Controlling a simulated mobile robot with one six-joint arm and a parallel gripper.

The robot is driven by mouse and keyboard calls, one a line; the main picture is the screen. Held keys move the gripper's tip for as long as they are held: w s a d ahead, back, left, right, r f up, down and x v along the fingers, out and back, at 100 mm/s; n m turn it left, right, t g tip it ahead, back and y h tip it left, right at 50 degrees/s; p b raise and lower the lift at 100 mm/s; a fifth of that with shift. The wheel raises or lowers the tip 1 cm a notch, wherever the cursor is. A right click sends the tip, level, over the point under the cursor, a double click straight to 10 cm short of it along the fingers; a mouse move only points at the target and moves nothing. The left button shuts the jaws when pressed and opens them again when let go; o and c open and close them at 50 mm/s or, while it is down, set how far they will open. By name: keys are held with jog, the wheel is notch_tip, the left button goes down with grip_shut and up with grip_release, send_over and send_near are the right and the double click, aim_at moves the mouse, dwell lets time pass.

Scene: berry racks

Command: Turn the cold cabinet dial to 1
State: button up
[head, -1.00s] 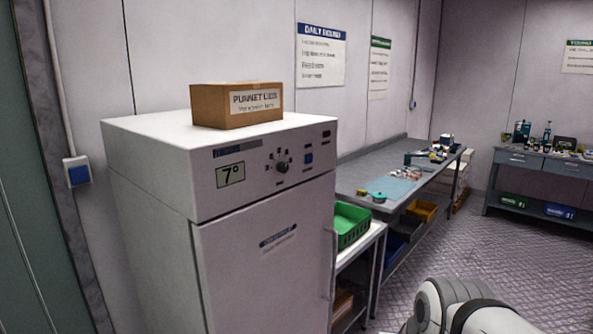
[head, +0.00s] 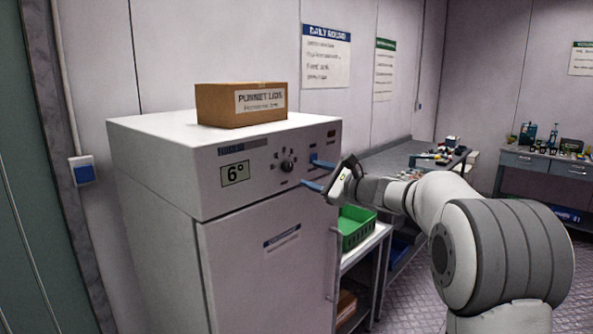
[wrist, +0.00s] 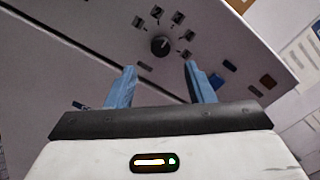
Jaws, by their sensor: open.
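The white cold cabinet (head: 255,265) stands at left in the head view, with its black dial (head: 288,166) on the upper front panel. A display (head: 235,173) left of the dial reads 6°. My gripper (head: 317,174) has blue fingers, open and empty, just right of and a little apart from the dial in the head view. In the wrist view the fingertips (wrist: 160,68) point at the panel, with the dial between and beyond them.
A cardboard box (head: 241,104) labelled for punnet lids sits on the cabinet top. A green crate (head: 352,229) stands on a shelf unit right of the cabinet, below my arm. A workbench with small items runs along the back wall.

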aim_at(290, 168)
jog(key=p+x, duration=0.2)
jog(key=x, duration=0.5)
jog(key=shift+w+a+p, duration=0.15)
jog(key=shift+a+p, duration=0.1)
jog(key=shift+p, duration=0.15)
jog(key=shift+c, duration=0.5)
jog(key=shift+f, duration=0.1)
jog(key=c, duration=0.9)
